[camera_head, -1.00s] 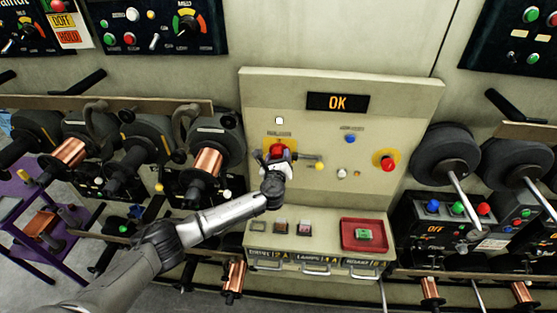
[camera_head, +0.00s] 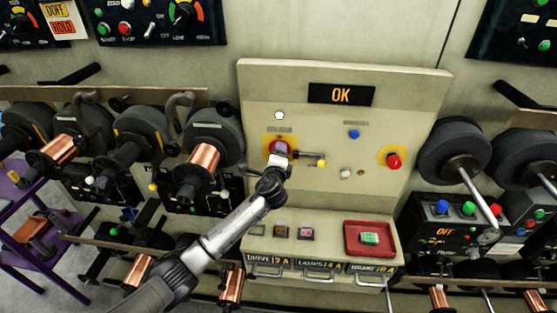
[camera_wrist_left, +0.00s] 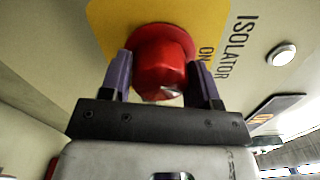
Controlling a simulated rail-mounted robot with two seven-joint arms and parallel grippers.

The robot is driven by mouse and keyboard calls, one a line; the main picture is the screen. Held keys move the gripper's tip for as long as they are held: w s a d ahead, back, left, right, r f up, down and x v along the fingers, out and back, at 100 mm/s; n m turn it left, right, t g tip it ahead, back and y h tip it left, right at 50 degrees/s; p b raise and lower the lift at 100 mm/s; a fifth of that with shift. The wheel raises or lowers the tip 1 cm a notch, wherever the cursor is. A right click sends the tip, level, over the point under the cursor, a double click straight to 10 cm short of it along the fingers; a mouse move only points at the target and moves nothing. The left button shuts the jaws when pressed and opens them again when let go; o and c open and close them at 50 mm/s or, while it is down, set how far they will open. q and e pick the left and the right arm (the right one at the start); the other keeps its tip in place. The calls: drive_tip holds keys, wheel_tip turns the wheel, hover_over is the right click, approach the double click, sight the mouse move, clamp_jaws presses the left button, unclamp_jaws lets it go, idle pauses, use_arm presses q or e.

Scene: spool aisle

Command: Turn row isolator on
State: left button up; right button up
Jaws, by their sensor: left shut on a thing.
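The red isolator knob (camera_head: 279,146) sits on a yellow plate on the beige panel, below the OK display (camera_head: 340,94). In the left wrist view the red knob (camera_wrist_left: 160,72) fills the middle, with "ISOLATOR" and "ON" lettering to its right. My left gripper (camera_wrist_left: 162,66) is shut on the knob, one purple-grey finger on each side. In the head view my left gripper (camera_head: 275,160) reaches the knob from below and partly hides it. The knob's exact turn angle is hard to read. My right gripper is not in view.
Right of the knob are a yellow-tipped lever (camera_head: 321,163), a blue button (camera_head: 354,134) and a red button (camera_head: 393,160) on yellow. A white lamp (camera_head: 279,115) is above. A red tray (camera_head: 354,250) is on the ledge below. Spools flank the panel.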

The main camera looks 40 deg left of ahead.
use_arm(q)
drive_tip(key=n+b, duration=0.1)
drive_tip(key=n, duration=0.2)
drive_tip(key=shift+n+b, duration=0.4)
drive_tip(key=shift+n, duration=0.5)
drive_tip(key=shift+b, duration=0.3)
drive_tip(key=o, duration=0.6)
drive_tip(key=shift+o, duration=0.2)
